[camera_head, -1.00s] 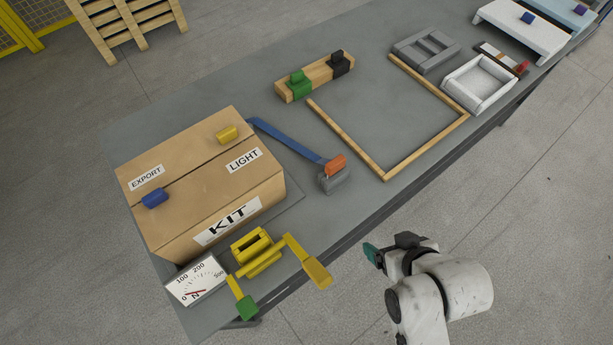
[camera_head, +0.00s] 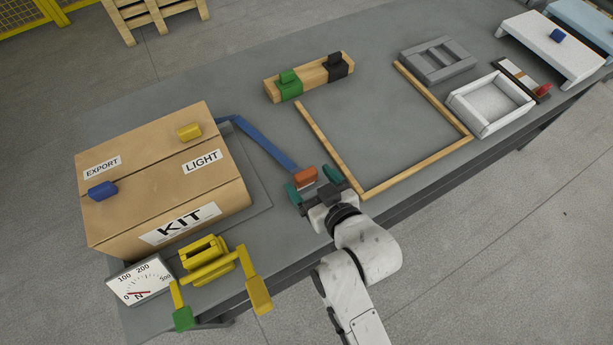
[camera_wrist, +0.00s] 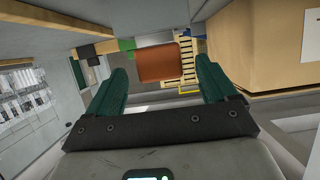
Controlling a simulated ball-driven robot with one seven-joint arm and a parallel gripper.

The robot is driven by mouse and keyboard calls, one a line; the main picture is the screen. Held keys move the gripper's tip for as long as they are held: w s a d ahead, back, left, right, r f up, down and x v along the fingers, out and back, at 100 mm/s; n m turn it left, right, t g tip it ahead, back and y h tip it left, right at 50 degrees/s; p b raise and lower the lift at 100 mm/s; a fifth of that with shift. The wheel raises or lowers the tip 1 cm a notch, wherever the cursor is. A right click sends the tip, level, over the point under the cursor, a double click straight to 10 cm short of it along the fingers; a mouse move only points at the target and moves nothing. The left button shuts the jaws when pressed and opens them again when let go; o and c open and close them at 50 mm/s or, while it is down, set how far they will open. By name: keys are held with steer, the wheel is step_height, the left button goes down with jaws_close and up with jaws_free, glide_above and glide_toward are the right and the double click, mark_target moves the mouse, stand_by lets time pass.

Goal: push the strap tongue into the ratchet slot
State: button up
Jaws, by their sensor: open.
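The blue strap (camera_head: 258,142) runs across the grey table from the cardboard box to the orange strap tongue (camera_head: 305,177) at its end. My gripper (camera_head: 314,181) is open, with one teal finger on each side of the orange tongue. In the wrist view the orange tongue (camera_wrist: 159,63) stands beyond and between the teal fingers (camera_wrist: 160,82), and I cannot tell whether they touch it. The yellow ratchet (camera_head: 205,259) with its slot stands in front of the box, beside the dial, with two yellow lever arms, one ending in a green grip.
A force dial (camera_head: 141,280) stands left of the ratchet. A wooden frame (camera_head: 418,167), a wooden block with green and black clips (camera_head: 311,77) and a white tray (camera_head: 490,104) lie farther right.

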mark_target(302, 171)
steer(key=x, duration=0.4)
steer(key=shift+w+a, duration=0.2)
steer(key=shift+w, duration=0.15)
